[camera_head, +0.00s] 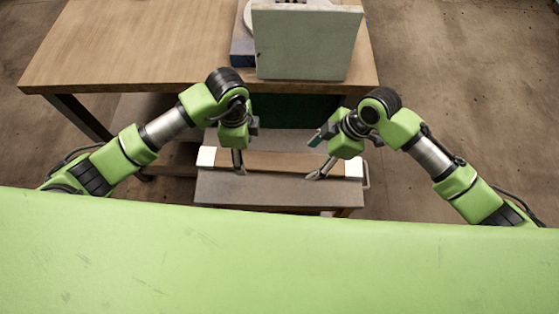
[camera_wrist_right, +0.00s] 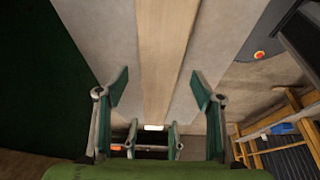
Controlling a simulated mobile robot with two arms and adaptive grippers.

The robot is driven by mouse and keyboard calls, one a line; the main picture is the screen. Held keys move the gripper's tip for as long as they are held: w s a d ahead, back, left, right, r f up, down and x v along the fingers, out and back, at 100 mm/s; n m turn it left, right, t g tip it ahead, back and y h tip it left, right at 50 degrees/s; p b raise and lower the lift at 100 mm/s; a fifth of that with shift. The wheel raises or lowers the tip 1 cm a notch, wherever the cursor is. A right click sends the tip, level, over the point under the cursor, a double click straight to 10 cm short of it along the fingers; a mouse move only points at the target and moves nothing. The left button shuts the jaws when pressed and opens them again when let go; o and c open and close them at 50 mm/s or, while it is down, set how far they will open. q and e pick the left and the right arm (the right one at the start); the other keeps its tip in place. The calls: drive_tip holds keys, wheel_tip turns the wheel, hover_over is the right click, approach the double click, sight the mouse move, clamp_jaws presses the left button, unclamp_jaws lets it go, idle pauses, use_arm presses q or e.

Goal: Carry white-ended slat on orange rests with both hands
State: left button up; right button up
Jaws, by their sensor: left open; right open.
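A wooden slat with white ends (camera_head: 280,162) lies crosswise on a low grey bench (camera_head: 280,190). Its left white end (camera_head: 206,156) and right white end (camera_head: 354,168) show beyond my grippers. My left gripper (camera_head: 240,164) is at the slat's left part, pointing down; one finger shows clearly. My right gripper (camera_head: 315,158) is over the right part, its fingers apart. In the right wrist view the slat (camera_wrist_right: 165,50) runs between the open fingers of my right gripper (camera_wrist_right: 160,88), with a gap on both sides. I cannot make out the orange rests clearly.
A wooden table (camera_head: 150,50) stands behind the bench. On it a pale upright board (camera_head: 306,45) stands near its front edge. A dark green panel (camera_head: 290,108) is below that edge. An orange frame (camera_wrist_right: 280,122) shows at right in the wrist view. Concrete floor is open at right.

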use_arm(q)
drive_tip(key=shift+f, duration=1.25)
use_arm(e)
drive_tip(key=shift+x, duration=1.25)
use_arm(q)
drive_tip(key=shift+c, duration=0.3)
use_arm(e)
drive_tip(key=shift+c, duration=0.3)
use_arm(q)
drive_tip(key=c, duration=1.4)
use_arm(e)
drive_tip(key=c, duration=1.4)
